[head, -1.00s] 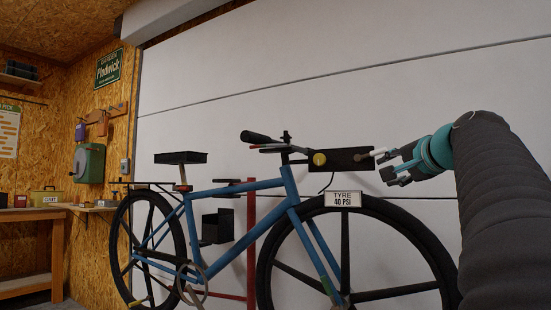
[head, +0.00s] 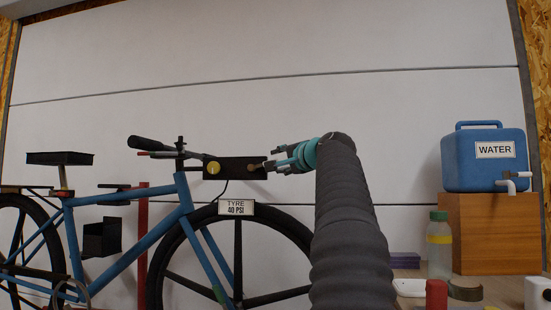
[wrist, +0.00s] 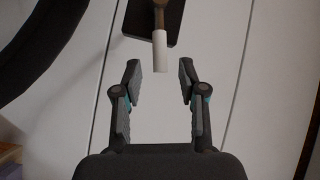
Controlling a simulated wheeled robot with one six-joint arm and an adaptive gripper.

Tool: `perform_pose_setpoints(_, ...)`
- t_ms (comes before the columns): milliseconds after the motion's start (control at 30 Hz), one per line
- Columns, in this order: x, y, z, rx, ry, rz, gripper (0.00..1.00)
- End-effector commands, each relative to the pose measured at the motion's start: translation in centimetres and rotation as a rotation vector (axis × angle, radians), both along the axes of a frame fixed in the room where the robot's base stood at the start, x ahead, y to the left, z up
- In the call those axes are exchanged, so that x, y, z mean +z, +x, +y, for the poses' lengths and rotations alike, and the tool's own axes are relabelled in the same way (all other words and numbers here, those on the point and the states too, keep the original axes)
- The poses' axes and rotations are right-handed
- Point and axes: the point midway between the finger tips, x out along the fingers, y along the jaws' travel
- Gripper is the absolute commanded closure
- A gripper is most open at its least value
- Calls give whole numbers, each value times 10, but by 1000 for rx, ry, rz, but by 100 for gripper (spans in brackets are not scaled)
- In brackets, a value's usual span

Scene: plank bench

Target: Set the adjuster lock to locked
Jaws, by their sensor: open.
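A black box (head: 232,168) sits at the front of the blue bicycle's handlebar, with a round yellow knob (head: 213,168) on its face. A short lever with a brown base and a pale grip (wrist: 160,52) sticks out from the box's right end; I cannot tell whether this is the adjuster lock or what setting it is in. My gripper (head: 278,164) is open, just right of the lever. In the wrist view, my gripper (wrist: 158,80) has the grip's end centred in the gap between its fingertips, with neither finger visibly touching it.
At right, a blue water container (head: 485,160) stands on a wooden box (head: 490,232), near a bottle (head: 439,245) and small items.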

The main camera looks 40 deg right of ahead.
Motion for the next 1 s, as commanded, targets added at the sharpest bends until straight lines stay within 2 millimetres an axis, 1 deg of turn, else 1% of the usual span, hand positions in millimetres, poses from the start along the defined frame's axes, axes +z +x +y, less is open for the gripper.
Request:
perform_pose_setpoints(33, 2, 9, -1, 3, 0, 1, 59)
perform_pose_setpoints(200, 1, 24, -4, 1, 0, 0, 59)
perform_pose_setpoints(367, 0, 30, -5, 1, 0, 0, 59)
perform_pose_setpoints(600, 0, 30, -5, 0, 0, 0, 59)
perform_pose_setpoints(667, 0, 30, -5, 0, 0, 0, 74)
perform_pose_setpoints(700, 0, 30, -5, 0, 0, 0, 84)
perform_pose_setpoints(767, 0, 30, -5, 0, 0, 0, 99)
perform_pose_setpoints(800, 0, 30, -5, 0, 0, 0, 100)
perform_pose_setpoints(1000, 0, 30, -5, 1, 0, 0, 100)
